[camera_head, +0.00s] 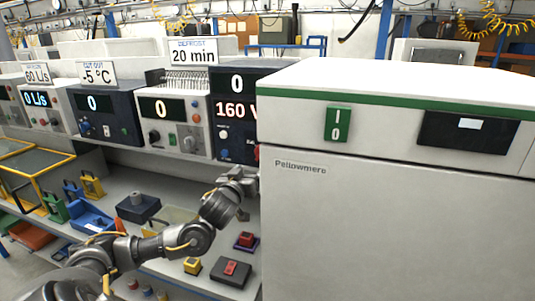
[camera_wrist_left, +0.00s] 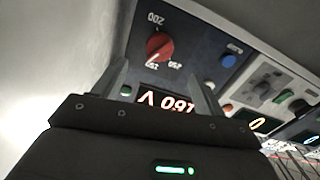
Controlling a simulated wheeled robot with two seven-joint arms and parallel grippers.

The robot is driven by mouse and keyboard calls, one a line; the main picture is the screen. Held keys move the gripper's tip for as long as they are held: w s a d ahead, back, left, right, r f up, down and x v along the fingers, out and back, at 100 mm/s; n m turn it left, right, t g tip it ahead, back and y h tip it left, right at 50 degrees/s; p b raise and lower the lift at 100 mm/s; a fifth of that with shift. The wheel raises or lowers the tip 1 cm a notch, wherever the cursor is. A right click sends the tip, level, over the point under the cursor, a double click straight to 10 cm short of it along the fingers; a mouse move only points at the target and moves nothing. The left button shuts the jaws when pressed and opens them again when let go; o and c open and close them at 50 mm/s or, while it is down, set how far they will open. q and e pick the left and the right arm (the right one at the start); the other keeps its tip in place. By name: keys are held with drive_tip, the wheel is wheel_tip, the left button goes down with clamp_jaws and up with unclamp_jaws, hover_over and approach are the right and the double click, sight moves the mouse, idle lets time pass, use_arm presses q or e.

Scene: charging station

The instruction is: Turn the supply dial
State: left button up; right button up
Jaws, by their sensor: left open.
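The supply unit (camera_head: 237,88) is a dark panel with "0" and "160 V" displays, partly hidden behind the white cabinet. Its red dial (camera_wrist_left: 160,46) shows in the left wrist view, with a white pointer line and scale marks such as 200 and 250 around it. My left gripper (camera_wrist_left: 161,70) is open; its two fingers stand apart in front of the panel, and the dial appears between and beyond their tips. I see no contact with the dial. In the head view, the left arm reaches up to the panel, and my left gripper (camera_head: 243,176) is partly hidden by the cabinet edge. My right gripper is not in view.
The white Pellowmerc cabinet (camera_head: 390,215) with a green switch fills the right side, close to the left gripper. More units (camera_head: 170,122) stand in a row to the left.

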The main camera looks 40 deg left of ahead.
use_arm(q)
drive_tip(key=p+x, duration=0.5)
drive_tip(key=x, duration=0.5)
drive_tip(key=shift+a, duration=0.2)
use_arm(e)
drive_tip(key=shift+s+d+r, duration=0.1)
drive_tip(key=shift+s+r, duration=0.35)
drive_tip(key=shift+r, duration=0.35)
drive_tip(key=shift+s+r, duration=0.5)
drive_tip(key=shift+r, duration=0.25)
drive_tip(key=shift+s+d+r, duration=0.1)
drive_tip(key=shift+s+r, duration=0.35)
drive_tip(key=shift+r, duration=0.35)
use_arm(q)
drive_tip(key=shift+w+r, duration=0.1)
drive_tip(key=c, duration=1)
drive_tip(key=shift+o, duration=0.2)
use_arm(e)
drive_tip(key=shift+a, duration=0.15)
use_arm(q)
drive_tip(key=shift+m, duration=0.3)
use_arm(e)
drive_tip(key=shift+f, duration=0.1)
